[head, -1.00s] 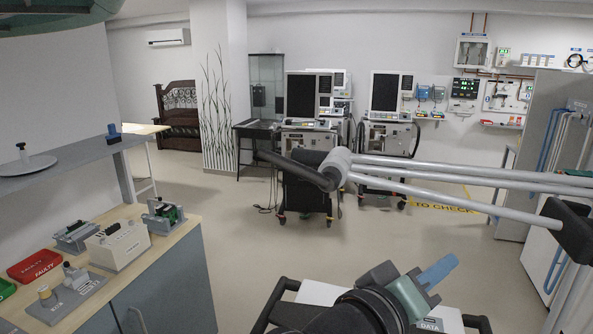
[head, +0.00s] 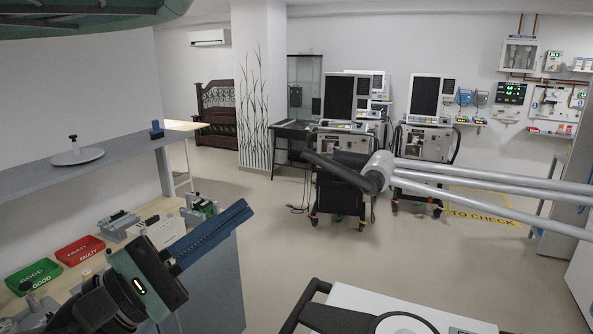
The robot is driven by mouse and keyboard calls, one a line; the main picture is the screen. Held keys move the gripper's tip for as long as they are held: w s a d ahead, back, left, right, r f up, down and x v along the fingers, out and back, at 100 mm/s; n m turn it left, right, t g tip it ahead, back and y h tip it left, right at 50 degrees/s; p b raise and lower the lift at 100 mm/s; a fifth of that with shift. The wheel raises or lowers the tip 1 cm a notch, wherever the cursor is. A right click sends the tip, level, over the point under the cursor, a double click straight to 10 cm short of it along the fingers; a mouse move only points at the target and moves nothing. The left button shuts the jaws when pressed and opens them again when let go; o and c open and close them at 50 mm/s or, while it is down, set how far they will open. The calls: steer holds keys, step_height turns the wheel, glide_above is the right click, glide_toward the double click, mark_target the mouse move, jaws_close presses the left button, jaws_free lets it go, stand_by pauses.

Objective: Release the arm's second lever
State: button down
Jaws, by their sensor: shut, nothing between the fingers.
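A jointed arm of long grey tubes (head: 480,180) enters from the right edge. It ends at a round grey joint (head: 378,171), and a black lever (head: 338,172) sticks out left from that joint. Only this one lever shows; the arm's right end is cut off by the frame. My gripper (head: 243,211) is at the lower left, with a teal body and long blue fingers pointing up and right. The fingers are shut and empty, left of and below the lever, clearly apart from it in the picture.
A white cart top (head: 370,305) is at bottom centre. Ventilators (head: 345,140) stand behind the grey arm.

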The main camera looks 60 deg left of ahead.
mark_target(340, 168)
steer(key=w+d+r+p, duration=0.2)
steer(key=w+r+p, duration=0.3)
steer(key=w, duration=0.3)
steer(key=shift+p, duration=0.45)
steer(key=shift+r, duration=0.15)
